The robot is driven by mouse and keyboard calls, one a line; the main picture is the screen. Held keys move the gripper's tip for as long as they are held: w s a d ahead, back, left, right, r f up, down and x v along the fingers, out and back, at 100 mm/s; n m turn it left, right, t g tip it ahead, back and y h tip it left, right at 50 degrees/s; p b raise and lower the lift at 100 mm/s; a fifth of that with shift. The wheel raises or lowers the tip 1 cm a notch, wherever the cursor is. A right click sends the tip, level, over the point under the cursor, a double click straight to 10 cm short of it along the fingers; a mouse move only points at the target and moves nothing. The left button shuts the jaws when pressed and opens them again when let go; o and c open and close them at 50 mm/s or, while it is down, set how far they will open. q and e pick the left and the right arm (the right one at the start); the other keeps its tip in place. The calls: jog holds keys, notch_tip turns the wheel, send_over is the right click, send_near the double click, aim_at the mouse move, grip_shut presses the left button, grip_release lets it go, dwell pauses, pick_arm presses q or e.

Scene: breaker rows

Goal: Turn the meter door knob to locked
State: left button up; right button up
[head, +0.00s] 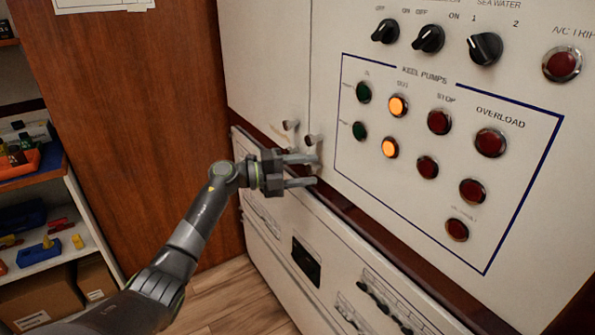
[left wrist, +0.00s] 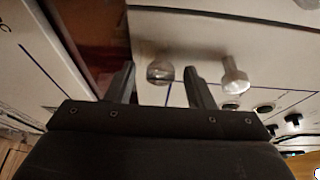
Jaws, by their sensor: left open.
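Two small metal knobs stand near the lower edges of the white upper panels in the head view: a left knob (head: 290,125) and a right knob (head: 313,139). I cannot tell from any label which is the meter door knob. My left gripper (head: 312,171) is open, just below the knobs. In the left wrist view a round knob (left wrist: 160,72) shows between the two fingertips (left wrist: 162,85), apparently beyond them and not gripped. A second knob (left wrist: 234,76) shows to the right of the right finger. My right gripper is not in view.
A panel of lamps and black rotary switches (head: 428,39) is at the right. Below is a white cabinet front (head: 262,237) with a dark window and breaker rows. A wooden panel (head: 130,110) and shelves with coloured boxes (head: 40,255) are at the left.

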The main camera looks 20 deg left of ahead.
pick_arm(q)
jog(key=b+v, duration=0.2)
jog(key=v, duration=1.5)
jog(key=shift+a, duration=0.25)
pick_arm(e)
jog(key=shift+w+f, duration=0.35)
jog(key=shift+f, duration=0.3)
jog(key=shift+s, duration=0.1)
